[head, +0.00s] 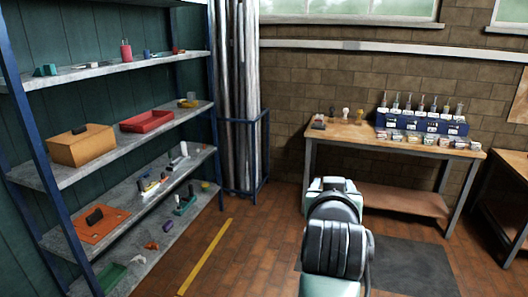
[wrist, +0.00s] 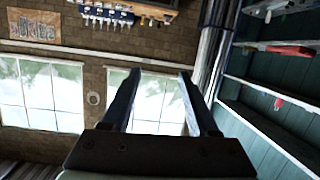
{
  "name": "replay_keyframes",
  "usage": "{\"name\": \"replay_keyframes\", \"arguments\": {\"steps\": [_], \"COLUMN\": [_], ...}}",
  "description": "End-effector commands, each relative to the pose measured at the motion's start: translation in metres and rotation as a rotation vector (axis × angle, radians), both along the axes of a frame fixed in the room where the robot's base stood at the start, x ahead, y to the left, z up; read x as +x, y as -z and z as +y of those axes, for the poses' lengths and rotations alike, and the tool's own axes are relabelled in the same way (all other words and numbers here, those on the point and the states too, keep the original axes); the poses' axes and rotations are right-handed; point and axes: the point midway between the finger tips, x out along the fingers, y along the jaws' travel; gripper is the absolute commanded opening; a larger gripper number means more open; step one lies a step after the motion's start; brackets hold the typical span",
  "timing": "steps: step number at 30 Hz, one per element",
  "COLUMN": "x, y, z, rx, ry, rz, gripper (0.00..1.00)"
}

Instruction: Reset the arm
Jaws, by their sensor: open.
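My gripper (wrist: 160,74) shows in the wrist view with its two dark fingers apart and nothing between them. The wrist view is upside down, and the gripper points toward the brick wall and its bright windows, clear of any object. In the head view my arm, pale green and black, stands in the lower middle in front of the workbench (head: 340,132). My fingers cannot be made out there.
At left, a blue-framed shelf unit (head: 85,172) holds an orange box (head: 82,146), a red tray (head: 147,121) and small items. Several metal pipes (head: 238,90) stand in a rack beside it. A blue holder (head: 425,124) sits on the bench. Floor around the yellow line (head: 205,257) is clear.

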Motion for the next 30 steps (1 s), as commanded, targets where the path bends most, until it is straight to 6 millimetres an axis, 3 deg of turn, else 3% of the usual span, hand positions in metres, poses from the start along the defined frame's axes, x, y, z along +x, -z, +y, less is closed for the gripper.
{"name": "replay_keyframes", "arguments": {"steps": [1,6,9,12,15,19,22,24,30], "x": [-0.009,-0.061,-0.106,-0.153,-0.192,-0.223,-0.231,-0.232,-0.231], "y": [-0.036,-0.146,-0.201,-0.242,-0.269,-0.286,-0.291,-0.291,-0.291], "z": [0.015,0.061,0.086,0.105,0.118,0.126,0.128,0.128,0.128], "rx": [-0.017,-0.054,-0.066,-0.071,-0.071,-0.069,-0.069,-0.069,-0.069], "ry": [-0.025,-0.106,-0.154,-0.194,-0.226,-0.248,-0.254,-0.254,-0.253], "rz": [-0.11,-0.468,-0.667,-0.836,-0.963,-1.057,-1.081,-1.084,-1.081], "gripper": [0.6,0.6,0.6,0.6,0.6,0.6,0.58,0.5,0.5]}}
